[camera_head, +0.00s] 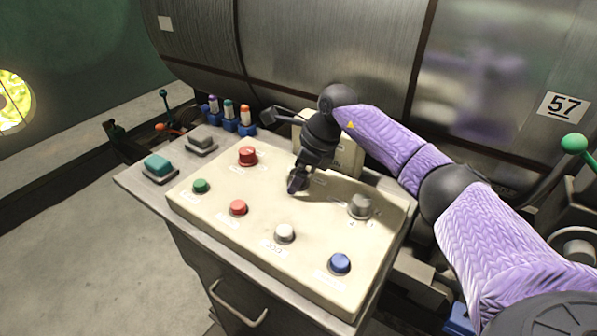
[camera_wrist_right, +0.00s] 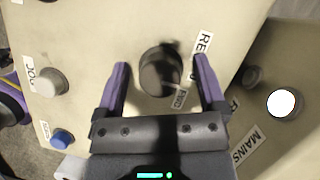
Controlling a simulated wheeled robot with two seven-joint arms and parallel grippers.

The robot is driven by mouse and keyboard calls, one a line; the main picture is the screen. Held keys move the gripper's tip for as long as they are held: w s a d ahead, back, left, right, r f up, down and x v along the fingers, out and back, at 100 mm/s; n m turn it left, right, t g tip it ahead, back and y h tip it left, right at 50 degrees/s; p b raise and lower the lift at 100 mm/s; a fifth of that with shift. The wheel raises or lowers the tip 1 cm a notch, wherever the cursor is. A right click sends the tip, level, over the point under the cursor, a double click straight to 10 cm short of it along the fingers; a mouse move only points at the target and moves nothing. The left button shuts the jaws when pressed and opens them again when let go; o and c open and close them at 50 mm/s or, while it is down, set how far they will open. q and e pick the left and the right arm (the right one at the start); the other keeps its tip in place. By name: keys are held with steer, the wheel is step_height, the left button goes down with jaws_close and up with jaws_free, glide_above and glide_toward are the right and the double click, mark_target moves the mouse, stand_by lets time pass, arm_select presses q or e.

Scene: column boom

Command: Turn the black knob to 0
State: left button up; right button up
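The black knob (camera_wrist_right: 160,72) stands on the cream control panel (camera_head: 215,215), and the right wrist view looks down on it. My right gripper (camera_wrist_right: 163,62) is open, with one purple finger on each side of the knob and a visible gap to each. In the head view my right gripper (camera_head: 297,184) points down at the middle of the panel and largely hides the knob. Dark shadow lies over the knob, so I cannot tell where its pointer stands. Partly covered labels lie beside it; I cannot read a 0. My left gripper is in neither view.
A grey knob (camera_head: 361,206) stands right of the gripper, a red knob (camera_head: 247,156) left. White (camera_head: 285,232), blue (camera_head: 340,263), red (camera_head: 238,208) and green (camera_head: 200,186) buttons lie nearer the front. A raised box labelled MAINS (camera_wrist_right: 252,145) stands behind.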

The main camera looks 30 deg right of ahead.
steer(key=shift+r, duration=0.15)
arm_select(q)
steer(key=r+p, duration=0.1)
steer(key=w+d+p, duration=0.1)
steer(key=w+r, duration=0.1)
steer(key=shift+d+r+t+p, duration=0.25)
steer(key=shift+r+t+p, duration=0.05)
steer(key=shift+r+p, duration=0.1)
arm_select(e)
steer(key=v, duration=0.9)
steer(key=shift+s+d+r, duration=0.15)
steer(key=shift+d+r, duration=0.05)
steer(key=shift+r, duration=0.1)
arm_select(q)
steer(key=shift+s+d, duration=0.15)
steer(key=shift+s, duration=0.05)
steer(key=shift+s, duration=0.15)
